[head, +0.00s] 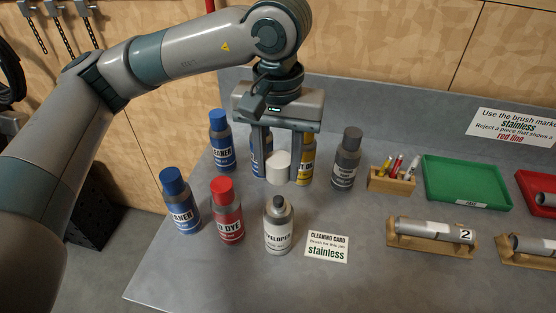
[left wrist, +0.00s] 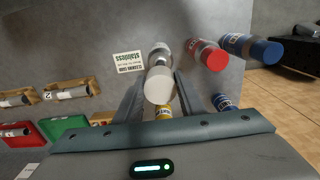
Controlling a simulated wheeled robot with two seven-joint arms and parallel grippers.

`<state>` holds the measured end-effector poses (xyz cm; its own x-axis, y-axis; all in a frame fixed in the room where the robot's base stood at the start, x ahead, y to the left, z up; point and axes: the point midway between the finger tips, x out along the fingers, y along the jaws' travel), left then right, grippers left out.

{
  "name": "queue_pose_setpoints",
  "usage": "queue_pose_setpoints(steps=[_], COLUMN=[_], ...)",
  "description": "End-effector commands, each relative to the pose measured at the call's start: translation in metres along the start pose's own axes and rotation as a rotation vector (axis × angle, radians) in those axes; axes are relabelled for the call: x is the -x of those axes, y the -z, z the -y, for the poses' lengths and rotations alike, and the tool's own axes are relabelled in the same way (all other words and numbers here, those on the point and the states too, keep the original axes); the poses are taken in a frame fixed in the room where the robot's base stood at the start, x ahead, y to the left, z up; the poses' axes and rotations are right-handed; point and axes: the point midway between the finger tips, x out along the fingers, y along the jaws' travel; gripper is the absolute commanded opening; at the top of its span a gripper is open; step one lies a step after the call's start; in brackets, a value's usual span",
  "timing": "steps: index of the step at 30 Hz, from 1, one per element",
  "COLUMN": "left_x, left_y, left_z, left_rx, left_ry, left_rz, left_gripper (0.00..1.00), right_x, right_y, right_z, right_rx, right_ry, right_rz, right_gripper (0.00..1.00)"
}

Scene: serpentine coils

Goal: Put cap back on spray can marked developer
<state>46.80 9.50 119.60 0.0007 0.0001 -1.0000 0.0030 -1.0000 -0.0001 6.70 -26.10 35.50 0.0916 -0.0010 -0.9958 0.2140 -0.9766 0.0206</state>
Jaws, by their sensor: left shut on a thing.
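The developer spray can (head: 278,228) is white with a grey top and stands upright without a cap at the front of the table. My left gripper (head: 279,166) comes down from above, behind that can, with its fingers on either side of a white cap (head: 278,168). It is shut on the cap, which is apart from the can in the head view. In the left wrist view the cap (left wrist: 158,87) sits between the fingers and the developer can (left wrist: 160,53) shows just beyond it. My right gripper is not in view.
Red dye (head: 227,212) and blue cleaner (head: 180,203) cans stand left of the developer can. Blue (head: 222,142), yellow (head: 308,160) and dark grey (head: 346,160) cans stand behind. A cleaning card (head: 327,248), pen holder (head: 391,179), green tray (head: 467,183) and tube stand (head: 432,238) lie right.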

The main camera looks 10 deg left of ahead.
Motion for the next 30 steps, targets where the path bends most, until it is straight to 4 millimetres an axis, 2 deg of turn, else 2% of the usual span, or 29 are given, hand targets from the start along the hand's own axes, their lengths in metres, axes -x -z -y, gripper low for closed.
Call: queue_pose_setpoints(steps=[10, 21, 30], left_x=[-0.015, -0.037, -0.042], left_y=[0.0, 0.0, 0.0], left_z=[0.0, 0.0, 0.0], left_rx=[0.001, 0.002, 0.001], left_ry=[0.0, 0.0, 0.0], left_rz=[0.001, 0.001, 0.0], left_gripper=[0.15, 0.15, 0.15], right_x=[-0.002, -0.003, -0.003], right_y=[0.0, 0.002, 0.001], right_z=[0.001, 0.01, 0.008], right_rx=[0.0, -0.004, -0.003], right_ry=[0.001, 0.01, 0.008], right_rz=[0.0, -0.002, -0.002], right_gripper=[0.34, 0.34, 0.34])
